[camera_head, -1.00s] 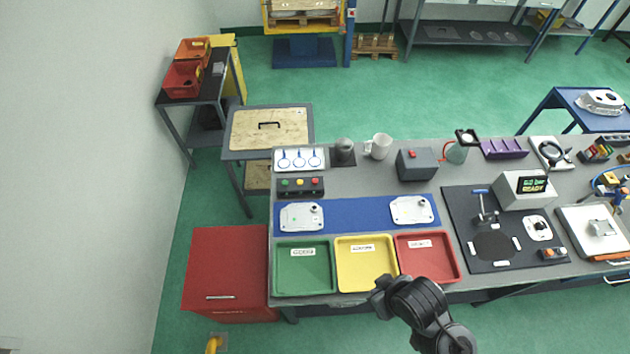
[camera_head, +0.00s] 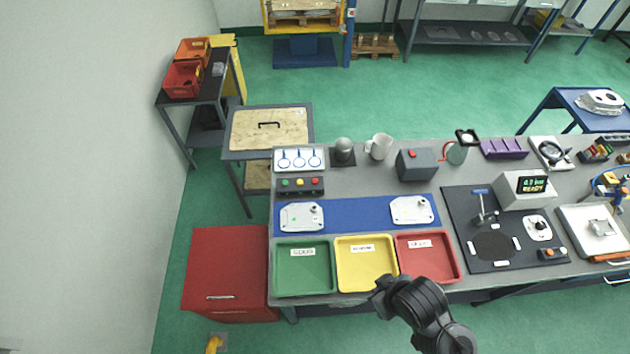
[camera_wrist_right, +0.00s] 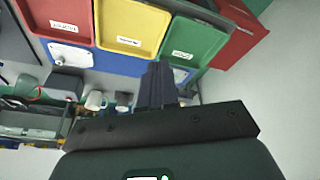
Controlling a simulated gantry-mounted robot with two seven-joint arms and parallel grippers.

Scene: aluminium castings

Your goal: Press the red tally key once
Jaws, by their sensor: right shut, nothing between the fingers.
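The tally box (camera_head: 300,186) is a dark block near the table's left end, behind the blue mat. It carries green, yellow and red keys in a row, and the red tally key (camera_head: 315,181) is the rightmost. In the right wrist view I cannot make out the keys; my fingers cover part of the table there. My right gripper (camera_wrist_right: 160,82) is shut and empty, with its dark fingers together. In the head view my right arm stands at the table's front edge, by the yellow and red trays, well apart from the keys. My left gripper is not in view.
Green (camera_head: 303,269), yellow (camera_head: 366,263) and red (camera_head: 428,257) trays line the front edge. Behind them lies the blue mat (camera_head: 356,215) with two white cast plates. A label board (camera_head: 299,159), a mug (camera_head: 379,146) and a grey box with a red button (camera_head: 417,165) stand farther back.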

